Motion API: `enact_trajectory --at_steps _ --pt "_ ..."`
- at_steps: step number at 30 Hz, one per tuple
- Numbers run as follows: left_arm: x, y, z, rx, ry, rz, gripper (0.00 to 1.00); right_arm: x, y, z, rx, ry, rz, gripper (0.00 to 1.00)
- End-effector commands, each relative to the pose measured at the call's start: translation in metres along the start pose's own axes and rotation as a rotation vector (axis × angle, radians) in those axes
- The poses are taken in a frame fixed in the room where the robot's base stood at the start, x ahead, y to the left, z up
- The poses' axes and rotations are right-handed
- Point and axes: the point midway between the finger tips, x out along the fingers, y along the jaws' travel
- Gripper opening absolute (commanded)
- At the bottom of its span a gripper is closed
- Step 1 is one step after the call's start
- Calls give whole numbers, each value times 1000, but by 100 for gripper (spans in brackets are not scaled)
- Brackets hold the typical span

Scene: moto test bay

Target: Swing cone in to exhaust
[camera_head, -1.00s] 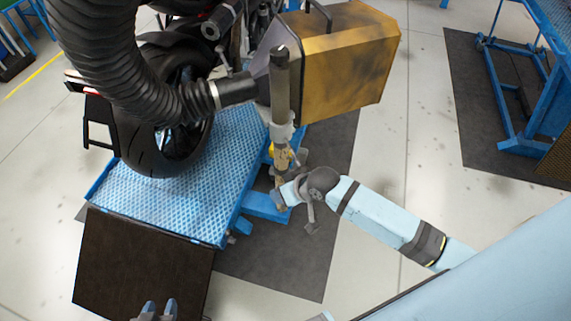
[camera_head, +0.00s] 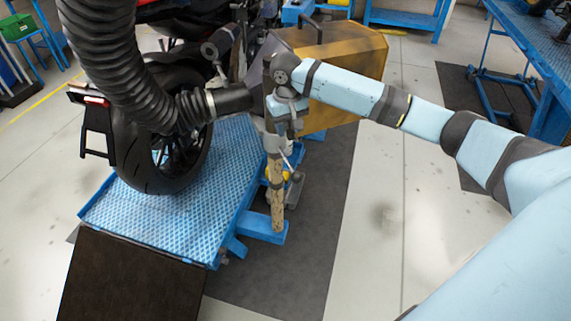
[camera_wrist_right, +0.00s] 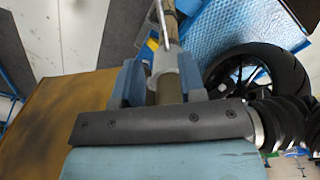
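The cone seems to be the worn gold flared hood (camera_head: 345,52) beside the motorcycle's rear; its narrow dark end joins a black ribbed hose (camera_head: 112,65). The hood also shows in the right wrist view (camera_wrist_right: 45,125). The exhaust seems to be the dark muffler (camera_head: 220,44), left of and apart from the hood. My right gripper (camera_head: 284,125) is at the upright post (camera_head: 278,195) below the hood's narrow end. In the right wrist view its fingers (camera_wrist_right: 165,80) flank the grey post section; whether they press on it is unclear. My left gripper is out of view.
The motorcycle's rear wheel (camera_head: 150,165) stands on a blue tread-plate platform (camera_head: 160,220) with a dark ramp (camera_head: 130,285). A blue bench (camera_head: 545,35) stands at the right. Open floor (camera_head: 375,220) lies right of the dark mat.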

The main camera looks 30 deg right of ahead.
Motion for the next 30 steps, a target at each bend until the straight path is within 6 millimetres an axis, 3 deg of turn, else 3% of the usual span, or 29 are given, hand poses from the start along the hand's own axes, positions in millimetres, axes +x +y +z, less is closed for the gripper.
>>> enact_trajectory --at_steps 12,18,30 --pt "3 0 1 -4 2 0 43 85 0 1 -1 -1 0 38" --pt "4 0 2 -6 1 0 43 116 -1 0 -3 1 -1 38" --pt "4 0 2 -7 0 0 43 130 -1 0 -3 2 -1 38"
